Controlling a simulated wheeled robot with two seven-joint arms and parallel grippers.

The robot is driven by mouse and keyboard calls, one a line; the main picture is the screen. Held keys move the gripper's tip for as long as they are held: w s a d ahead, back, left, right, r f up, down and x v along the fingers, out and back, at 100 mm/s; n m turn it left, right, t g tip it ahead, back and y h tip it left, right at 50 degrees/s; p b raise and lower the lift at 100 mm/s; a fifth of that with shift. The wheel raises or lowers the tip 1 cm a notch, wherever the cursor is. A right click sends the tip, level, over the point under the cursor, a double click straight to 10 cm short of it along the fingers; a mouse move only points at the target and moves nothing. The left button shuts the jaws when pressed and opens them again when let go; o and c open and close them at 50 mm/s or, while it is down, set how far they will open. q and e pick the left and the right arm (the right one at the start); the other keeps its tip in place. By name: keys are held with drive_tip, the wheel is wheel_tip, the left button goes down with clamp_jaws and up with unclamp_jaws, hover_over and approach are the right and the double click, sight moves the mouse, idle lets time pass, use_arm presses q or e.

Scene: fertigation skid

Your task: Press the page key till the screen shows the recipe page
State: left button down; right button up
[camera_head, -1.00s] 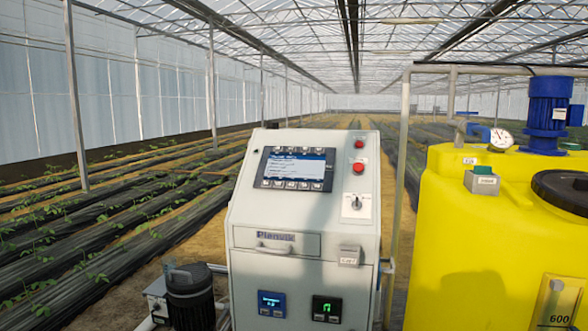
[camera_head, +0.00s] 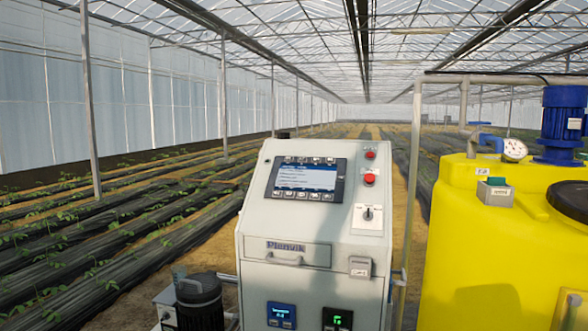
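The screen (camera_head: 306,178) is lit on the sloped top of a white control cabinet (camera_head: 262,219). It shows a blue header and several lines of text, too small to read. A row of small keys (camera_head: 301,195) runs below the screen, and another row (camera_head: 304,160) runs above it. I cannot tell which one is the page key. Neither of my grippers is in view.
Red buttons (camera_head: 369,179) and a rotary switch (camera_head: 368,213) sit right of the screen. A yellow tank (camera_head: 470,230) with a blue motor (camera_head: 562,122) and a gauge (camera_head: 514,149) stands at the right. A black pump (camera_head: 199,300) is at lower left. Planted rows fill the left.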

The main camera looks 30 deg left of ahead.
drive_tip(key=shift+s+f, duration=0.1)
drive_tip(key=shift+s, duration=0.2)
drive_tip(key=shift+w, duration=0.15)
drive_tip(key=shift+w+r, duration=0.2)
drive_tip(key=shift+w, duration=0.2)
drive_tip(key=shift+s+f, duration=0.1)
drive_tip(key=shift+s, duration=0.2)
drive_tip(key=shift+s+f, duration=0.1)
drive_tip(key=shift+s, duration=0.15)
